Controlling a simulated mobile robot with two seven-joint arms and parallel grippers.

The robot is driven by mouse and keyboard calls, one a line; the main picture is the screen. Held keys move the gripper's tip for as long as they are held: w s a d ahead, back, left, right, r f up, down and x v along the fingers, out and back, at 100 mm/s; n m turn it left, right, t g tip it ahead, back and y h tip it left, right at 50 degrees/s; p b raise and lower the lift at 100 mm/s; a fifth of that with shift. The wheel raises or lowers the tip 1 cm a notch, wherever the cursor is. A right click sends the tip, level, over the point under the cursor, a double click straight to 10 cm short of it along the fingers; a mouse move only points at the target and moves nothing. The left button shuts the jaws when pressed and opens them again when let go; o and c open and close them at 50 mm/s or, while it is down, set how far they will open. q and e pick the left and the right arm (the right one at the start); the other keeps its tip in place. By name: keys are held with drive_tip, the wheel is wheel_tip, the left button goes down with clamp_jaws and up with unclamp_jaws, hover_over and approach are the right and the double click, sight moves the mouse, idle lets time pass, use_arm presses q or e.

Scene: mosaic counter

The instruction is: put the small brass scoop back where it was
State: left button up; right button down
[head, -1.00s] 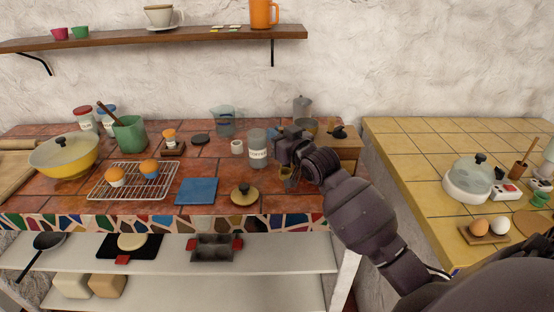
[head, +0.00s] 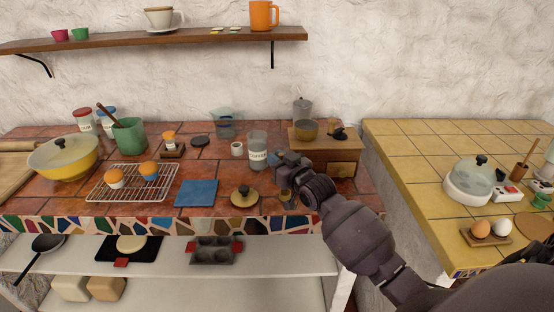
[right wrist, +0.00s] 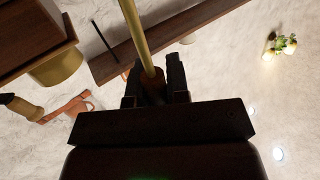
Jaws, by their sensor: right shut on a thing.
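My right gripper (head: 284,164) is over the tiled counter, just right of the glass coffee jar (head: 258,152). In the right wrist view the gripper (right wrist: 153,80) is shut on the thin brass handle of the small brass scoop (right wrist: 139,35). In the head view the scoop (head: 286,195) shows only as a small brass and dark shape below the gripper, near the counter's front edge. I cannot tell whether it touches the tiles. The jar has no lid on it. A round lid with a dark knob (head: 244,195) lies in front of it. My left gripper is not in view.
A blue mat (head: 196,193) and wire rack (head: 130,192) lie to the left. Bare tiles lie right of the scoop.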

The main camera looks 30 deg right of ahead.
drive_tip(key=shift+f, duration=0.15)
drive_tip(key=c, duration=1.1)
unclamp_jaws()
drive_tip(key=s, duration=1.2)
drive_tip(key=s+a+f+g, duration=0.3)
drive_tip(key=s+a+f, duration=0.1)
drive_tip(key=s+f, duration=0.5)
drive_tip(key=s+a+f+g+h, duration=0.1)
drive_tip(key=s+a+f+g, duration=0.2)
drive_tip(key=s+f, duration=0.6)
wheel_tip(320, 180, down, 5)
drive_tip(key=shift+a+f, duration=0.1)
drive_tip(key=shift+a, duration=1.1)
